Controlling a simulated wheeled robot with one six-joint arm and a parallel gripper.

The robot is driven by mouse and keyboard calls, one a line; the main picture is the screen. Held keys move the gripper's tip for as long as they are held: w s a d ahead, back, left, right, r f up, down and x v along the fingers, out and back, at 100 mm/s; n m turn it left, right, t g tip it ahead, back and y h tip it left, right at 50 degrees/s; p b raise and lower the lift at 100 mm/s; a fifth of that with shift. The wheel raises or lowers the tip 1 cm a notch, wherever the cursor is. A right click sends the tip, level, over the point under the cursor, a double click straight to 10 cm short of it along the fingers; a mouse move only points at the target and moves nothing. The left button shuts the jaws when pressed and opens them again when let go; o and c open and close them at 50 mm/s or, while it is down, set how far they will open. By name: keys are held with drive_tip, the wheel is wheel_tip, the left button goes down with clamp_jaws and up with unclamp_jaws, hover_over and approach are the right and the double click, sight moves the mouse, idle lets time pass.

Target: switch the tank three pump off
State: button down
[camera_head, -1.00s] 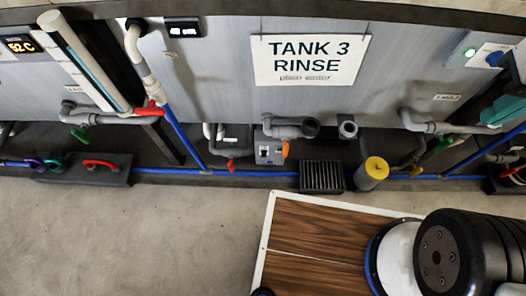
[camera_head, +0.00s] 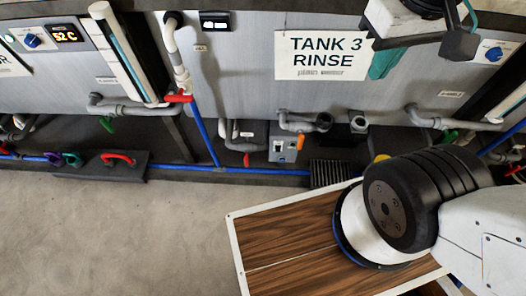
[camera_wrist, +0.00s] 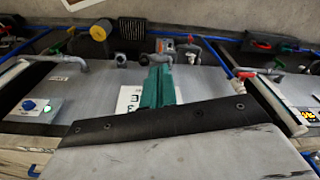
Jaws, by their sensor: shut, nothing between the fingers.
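The TANK 3 RINSE sign (camera_head: 322,55) hangs on the grey tank front in the head view. Below it, low among the pipes, is a small grey pump box (camera_head: 285,157) with a dark switch on a pale plate (camera_head: 278,147) and an orange part at its right. The switch's position is too small to tell. My gripper (camera_head: 384,62) has teal fingers, just right of the sign and well above the box.
Grey pipes (camera_head: 300,122) and a blue floor pipe (camera_head: 250,170) run around the box. A black ribbed block (camera_head: 330,172) stands right of it. A red-handled valve (camera_head: 178,97) is at left. A blue-knobbed panel (camera_head: 494,52) is at right. Floor (camera_head: 110,225) at left is clear.

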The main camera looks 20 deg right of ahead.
drive_tip(key=shift+f, duration=0.1)
drive_tip(key=w+a+f+g, duration=0.25)
drive_tip(key=w+f, duration=0.55)
drive_tip(key=f, duration=0.4)
drive_tip(key=w+a+f+g, duration=0.25)
drive_tip(key=w+f, duration=0.55)
drive_tip(key=f, duration=0.5)
drive_tip(key=w+f+m+t, duration=0.1)
drive_tip(key=w+f, duration=0.1)
drive_tip(key=f, duration=1.6)
drive_tip(key=w+f+m+t, duration=0.1)
drive_tip(key=w+f+m, duration=0.15)
drive_tip(key=f, duration=1.55)
drive_tip(key=w+d+f+t+h, duration=0.1)
drive_tip(key=w+f+t, duration=0.2)
drive_tip(key=w, duration=0.4)
drive_tip(key=shift+w+d+t, duration=0.15)
drive_tip(key=shift+w+t, duration=0.1)
drive_tip(key=shift+t, duration=0.65)
